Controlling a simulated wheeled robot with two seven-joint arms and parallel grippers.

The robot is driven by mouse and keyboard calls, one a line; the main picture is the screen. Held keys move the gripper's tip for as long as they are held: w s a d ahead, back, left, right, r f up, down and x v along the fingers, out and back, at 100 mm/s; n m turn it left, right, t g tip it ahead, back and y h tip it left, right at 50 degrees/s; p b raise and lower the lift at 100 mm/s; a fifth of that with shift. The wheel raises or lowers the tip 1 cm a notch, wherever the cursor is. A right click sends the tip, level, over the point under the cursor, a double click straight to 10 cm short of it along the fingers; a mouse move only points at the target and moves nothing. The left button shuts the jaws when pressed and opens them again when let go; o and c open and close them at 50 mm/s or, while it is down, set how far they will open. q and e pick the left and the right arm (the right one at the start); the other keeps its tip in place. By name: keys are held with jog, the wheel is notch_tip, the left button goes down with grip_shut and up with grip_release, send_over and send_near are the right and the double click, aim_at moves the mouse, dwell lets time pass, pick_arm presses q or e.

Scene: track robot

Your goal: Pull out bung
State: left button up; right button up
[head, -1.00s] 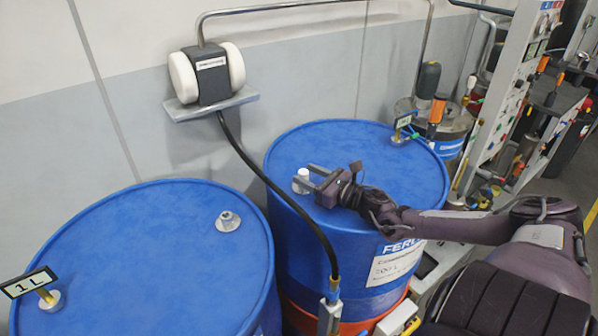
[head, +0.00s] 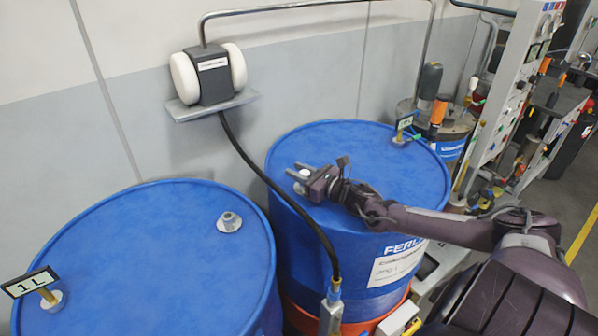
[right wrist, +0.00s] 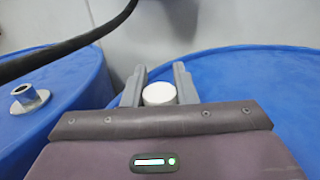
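The white bung (head: 304,173) sits in the top of the right blue drum (head: 370,160), near its left rim. My right gripper (head: 296,179) is low over that lid, with its fingers pointing left on either side of the bung. In the right wrist view the bung's round white top (right wrist: 160,94) shows between the two grey fingers (right wrist: 160,84), which stand apart. I cannot tell whether they touch it. The bung's lower part is hidden. My left gripper is not in view.
A second blue drum (head: 130,260) stands at left with a grey fitting (head: 229,222) and a "1 L" tag (head: 30,282). A black hose (head: 262,177) hangs from the wall unit (head: 212,74) between the drums. A control panel (head: 510,90) stands at right.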

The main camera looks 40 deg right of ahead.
jog(key=c, duration=0.3)
jog(key=shift+r+p, duration=0.35)
jog(key=shift+r, duration=0.15)
jog(key=shift+c, duration=0.2)
jog(key=shift+r+p, duration=1.9)
jog(key=shift+r, duration=0.4)
